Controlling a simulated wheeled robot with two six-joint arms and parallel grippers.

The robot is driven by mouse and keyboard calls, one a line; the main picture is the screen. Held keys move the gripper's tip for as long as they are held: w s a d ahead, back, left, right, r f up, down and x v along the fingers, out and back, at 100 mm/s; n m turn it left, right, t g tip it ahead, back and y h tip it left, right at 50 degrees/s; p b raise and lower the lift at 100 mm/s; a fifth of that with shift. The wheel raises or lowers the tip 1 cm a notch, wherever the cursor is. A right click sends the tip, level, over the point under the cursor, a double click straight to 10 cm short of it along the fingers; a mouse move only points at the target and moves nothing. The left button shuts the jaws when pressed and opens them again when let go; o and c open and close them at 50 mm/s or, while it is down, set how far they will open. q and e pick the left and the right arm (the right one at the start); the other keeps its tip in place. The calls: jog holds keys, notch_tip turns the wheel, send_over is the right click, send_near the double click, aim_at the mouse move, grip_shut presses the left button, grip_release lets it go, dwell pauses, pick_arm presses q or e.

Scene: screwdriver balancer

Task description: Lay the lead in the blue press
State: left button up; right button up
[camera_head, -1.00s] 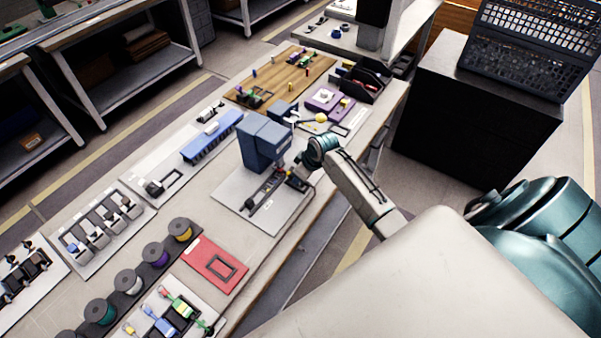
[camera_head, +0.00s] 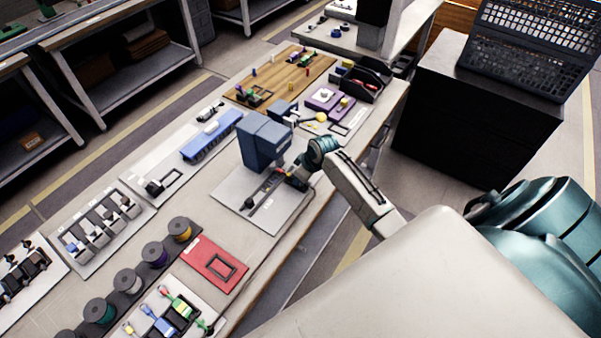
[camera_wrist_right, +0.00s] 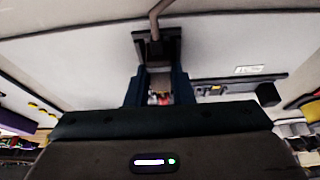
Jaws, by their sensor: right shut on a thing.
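The blue press (camera_head: 262,139) stands on a pale base plate (camera_head: 228,192) on the bench in the head view. A dark narrow strip (camera_head: 265,189) lies in front of it on the plate. My right gripper (camera_head: 287,179) is low beside the strip's right end, close to the press. In the right wrist view its two dark blue fingers (camera_wrist_right: 159,90) are apart with a small reddish and pale thing between them, which I take for the lead (camera_wrist_right: 160,98). The lead's outline is too small to make out in the head view. My left gripper is out of view.
A red panel (camera_head: 212,263) and several wire spools (camera_head: 155,254) are left of the press plate. A blue connector row (camera_head: 212,136) lies behind it. A purple fixture (camera_head: 325,101) and black bin (camera_head: 362,80) stand farther right.

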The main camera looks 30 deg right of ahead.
jog(key=o, duration=1)
jog(key=shift+r, duration=0.1)
jog(key=shift+b+v, duration=1.4)
jog(key=shift+v, duration=3.95)
